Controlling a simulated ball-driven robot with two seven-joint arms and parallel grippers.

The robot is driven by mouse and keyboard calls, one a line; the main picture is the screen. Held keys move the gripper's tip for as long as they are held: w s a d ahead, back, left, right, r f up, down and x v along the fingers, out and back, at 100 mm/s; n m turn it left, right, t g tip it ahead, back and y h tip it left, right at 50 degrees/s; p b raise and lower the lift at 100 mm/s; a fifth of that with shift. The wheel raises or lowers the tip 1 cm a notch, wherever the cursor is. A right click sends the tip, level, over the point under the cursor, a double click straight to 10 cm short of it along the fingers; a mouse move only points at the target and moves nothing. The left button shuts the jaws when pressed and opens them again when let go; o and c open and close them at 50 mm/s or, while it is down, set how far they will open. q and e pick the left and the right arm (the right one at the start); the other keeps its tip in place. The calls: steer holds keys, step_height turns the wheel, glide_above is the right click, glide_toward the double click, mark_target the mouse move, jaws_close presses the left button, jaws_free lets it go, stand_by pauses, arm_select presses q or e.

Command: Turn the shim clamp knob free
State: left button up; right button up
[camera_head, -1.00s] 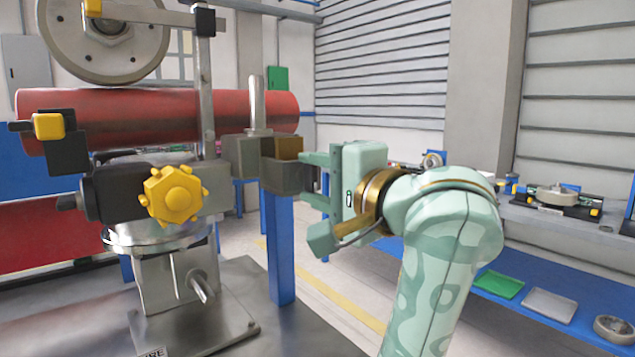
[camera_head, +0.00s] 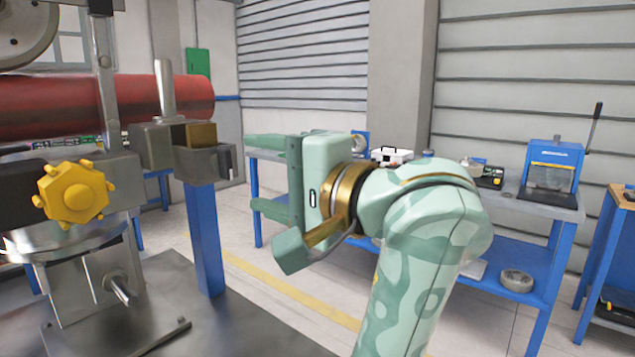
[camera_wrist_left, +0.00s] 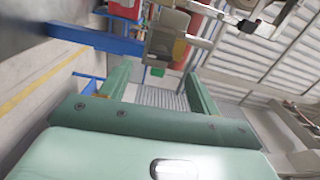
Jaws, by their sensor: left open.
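A yellow lobed knob (camera_head: 75,193) sits on the front of the machine at the left of the head view. A grey clamp block (camera_head: 152,146) with an upright metal pin (camera_head: 165,90) stands right of it. A dark bracket with a brown insert (camera_head: 200,136) tops a blue post (camera_head: 206,238). I cannot tell which part is the shim clamp knob. My left gripper (camera_head: 258,177) is open and empty, right of the bracket and apart from it. In the left wrist view, the clamp block (camera_wrist_left: 168,36) appears beyond the open fingers (camera_wrist_left: 155,88).
A red roller (camera_head: 70,106) lies across the machine behind the knob. A blue workbench (camera_head: 395,225) with small equipment stands behind my left arm, and a blue press (camera_head: 552,168) stands at the right. The floor between post and workbench is open.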

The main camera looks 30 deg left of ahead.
arm_select(q)
steer(key=d+p, duration=0.1)
steer(key=d, duration=0.8)
steer(key=shift+s+d, duration=0.2)
steer(key=shift+s, duration=0.2)
